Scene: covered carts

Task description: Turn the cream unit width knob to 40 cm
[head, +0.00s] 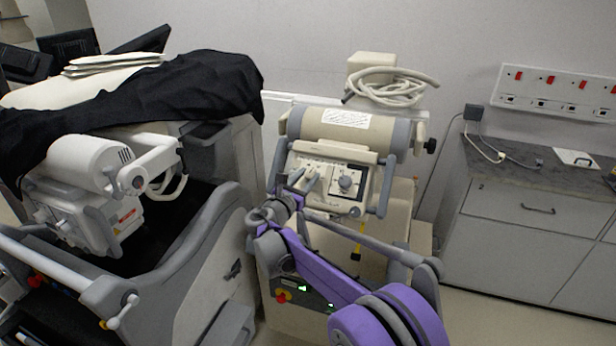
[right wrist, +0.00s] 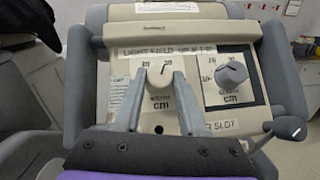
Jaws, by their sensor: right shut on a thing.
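The cream unit (head: 345,125) stands in the middle of the head view, with a control panel on its front. In the right wrist view the panel carries a pale knob (right wrist: 160,73) at left and a grey knob (right wrist: 232,73) at right, each with a scale marked in cm. The words on the scales are too blurred to read surely. My right gripper (right wrist: 161,80) is shut on the pale left knob, one finger on each side. In the head view this gripper (head: 304,180) covers the panel's left part. My left gripper is out of view.
A white unit (head: 90,165) partly under a black cover (head: 190,85) stands at left. A grey-topped cabinet (head: 540,225) is at right, below a wall panel of red switches (head: 550,90). A coiled cable (head: 390,85) lies on top of the cream unit.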

